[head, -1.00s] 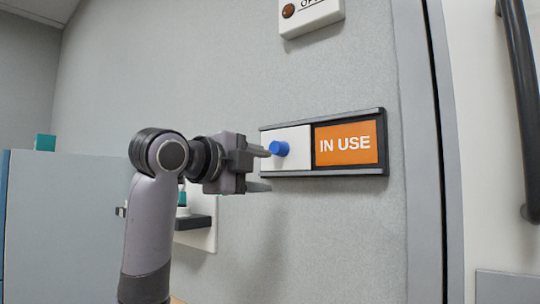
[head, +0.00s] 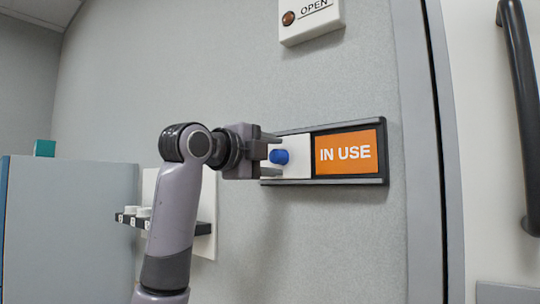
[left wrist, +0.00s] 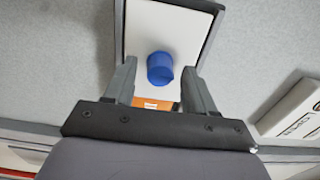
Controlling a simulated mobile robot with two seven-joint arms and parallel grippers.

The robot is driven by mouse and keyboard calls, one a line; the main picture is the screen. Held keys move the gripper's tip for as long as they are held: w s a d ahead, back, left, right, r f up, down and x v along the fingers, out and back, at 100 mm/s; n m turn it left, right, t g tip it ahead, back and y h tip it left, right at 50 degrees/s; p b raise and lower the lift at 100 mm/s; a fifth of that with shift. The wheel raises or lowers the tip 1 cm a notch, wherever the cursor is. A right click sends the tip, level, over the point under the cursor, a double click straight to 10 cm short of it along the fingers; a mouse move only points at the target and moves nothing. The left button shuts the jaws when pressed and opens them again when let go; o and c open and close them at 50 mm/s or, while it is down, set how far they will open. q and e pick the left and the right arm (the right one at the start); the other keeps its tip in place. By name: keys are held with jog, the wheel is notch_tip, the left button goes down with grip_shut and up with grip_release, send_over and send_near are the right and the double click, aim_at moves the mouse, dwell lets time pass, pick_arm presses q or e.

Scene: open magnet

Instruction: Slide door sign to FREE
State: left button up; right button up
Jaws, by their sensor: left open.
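The door sign (head: 350,182) is a dark-framed slider on the grey wall. Its orange IN USE panel (head: 346,152) shows on the right half, and a white sliding cover (head: 298,143) with a blue knob (head: 279,157) covers the left half. In the left wrist view the blue knob (left wrist: 160,68) stands between the two fingers, with a gap on each side. My left gripper (head: 270,156) is open at the left end of the sign, its fingertips beside the knob, one above and one below. My right gripper is not in view.
A white box marked OPEN (head: 312,20) is on the wall above the sign. A door frame edge and a black handle (head: 520,110) are at the right. A grey cabinet (head: 70,230) and a small wall shelf (head: 205,228) are at the left.

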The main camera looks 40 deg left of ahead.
pick_arm(q)
grip_shut()
jog(key=d+p, duration=0.1)
jog(key=d, duration=0.7)
jog(key=s+d+p, duration=0.1)
jog(key=d, duration=0.4)
jog(key=shift+r+p, duration=0.1)
jog(key=shift+p, duration=0.25)
jog(key=shift+d, duration=0.25)
grip_release()
jog(key=shift+d, duration=0.2)
jog(key=shift+a, duration=0.1)
